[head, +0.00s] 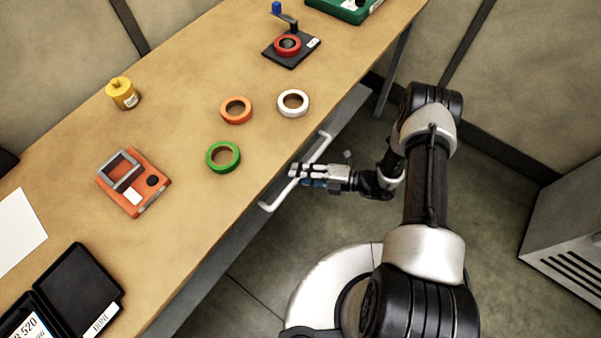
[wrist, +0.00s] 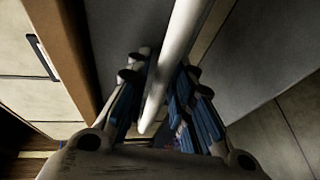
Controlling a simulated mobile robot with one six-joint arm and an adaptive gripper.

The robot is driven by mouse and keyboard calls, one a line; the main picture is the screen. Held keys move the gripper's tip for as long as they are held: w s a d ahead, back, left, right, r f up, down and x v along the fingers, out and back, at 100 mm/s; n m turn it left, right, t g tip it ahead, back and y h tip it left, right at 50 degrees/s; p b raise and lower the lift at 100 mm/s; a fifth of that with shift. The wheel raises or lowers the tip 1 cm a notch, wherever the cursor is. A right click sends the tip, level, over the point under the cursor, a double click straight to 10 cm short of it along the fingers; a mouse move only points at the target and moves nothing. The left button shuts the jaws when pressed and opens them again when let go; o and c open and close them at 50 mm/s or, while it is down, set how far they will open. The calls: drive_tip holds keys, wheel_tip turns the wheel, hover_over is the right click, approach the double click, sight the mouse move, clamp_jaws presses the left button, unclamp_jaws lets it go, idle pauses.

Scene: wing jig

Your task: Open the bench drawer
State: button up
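The bench drawer's grey front (head: 349,112) runs under the wooden bench's edge, and no gap or drawer inside shows. Its long white bar handle (head: 322,147) stands out from the front. My gripper (head: 297,172) reaches the handle near its middle from the right. In the wrist view, the white handle (wrist: 172,62) runs between the two blue-padded fingers of my gripper (wrist: 160,88). The fingers are apart, with space visible between the handle and the left finger. Whether the right finger touches the bar is hard to tell.
The bench top (head: 190,70) holds orange (head: 236,120), white (head: 306,103) and green (head: 209,160) tape rolls near the edge. An orange device (head: 150,198) lies farther left. A grey vented cabinet (head: 570,235) stands at the right. Floor beside the bench is clear around my arm.

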clamp_jaws()
drive_tip(key=shift+d, duration=0.1)
idle(0.5)
